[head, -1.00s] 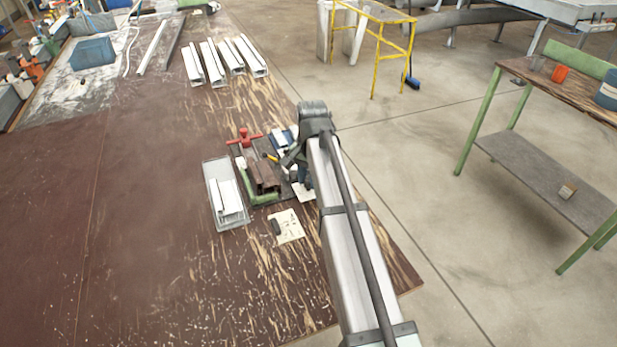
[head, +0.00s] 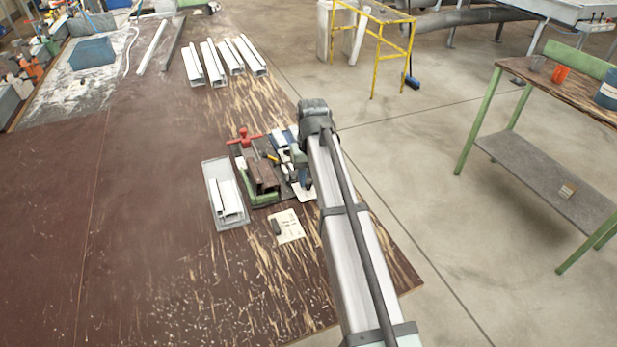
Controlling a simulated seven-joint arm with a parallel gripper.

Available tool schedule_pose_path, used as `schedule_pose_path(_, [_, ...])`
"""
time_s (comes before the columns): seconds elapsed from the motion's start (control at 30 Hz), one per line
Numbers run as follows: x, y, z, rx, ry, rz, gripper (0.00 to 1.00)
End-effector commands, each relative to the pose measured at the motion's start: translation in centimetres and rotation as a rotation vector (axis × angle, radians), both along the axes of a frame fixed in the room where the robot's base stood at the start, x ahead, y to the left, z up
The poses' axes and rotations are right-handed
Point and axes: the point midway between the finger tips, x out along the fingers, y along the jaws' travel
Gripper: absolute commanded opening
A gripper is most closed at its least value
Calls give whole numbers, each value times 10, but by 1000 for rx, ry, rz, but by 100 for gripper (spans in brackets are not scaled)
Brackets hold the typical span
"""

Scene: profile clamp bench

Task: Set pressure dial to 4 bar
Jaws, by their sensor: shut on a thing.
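The clamp fixture (head: 264,178) stands on the bench, with a red cross handle (head: 244,137) at its back and a green body (head: 266,199). My gripper (head: 303,181) is low at the right side of the fixture, mostly hidden by my own arm. It is shut on a small part there that seems to be the pressure dial. The dial's face, scale and pointer cannot be made out, so its setting cannot be read.
A grey tray (head: 207,168) with white profile pieces lies left of the fixture. A paper card (head: 290,233) with a dark object lies in front. White profiles (head: 215,65) lie farther back.

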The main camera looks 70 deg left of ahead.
Motion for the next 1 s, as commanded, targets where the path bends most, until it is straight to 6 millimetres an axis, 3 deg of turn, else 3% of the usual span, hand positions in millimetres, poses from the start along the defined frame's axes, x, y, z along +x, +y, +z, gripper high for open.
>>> schedule_pose_path(0.4, [0, 1, 1, 2, 0, 244, 0])
schedule_pose_path(1.0, [0, 1, 1, 3, -1, 303, 0])
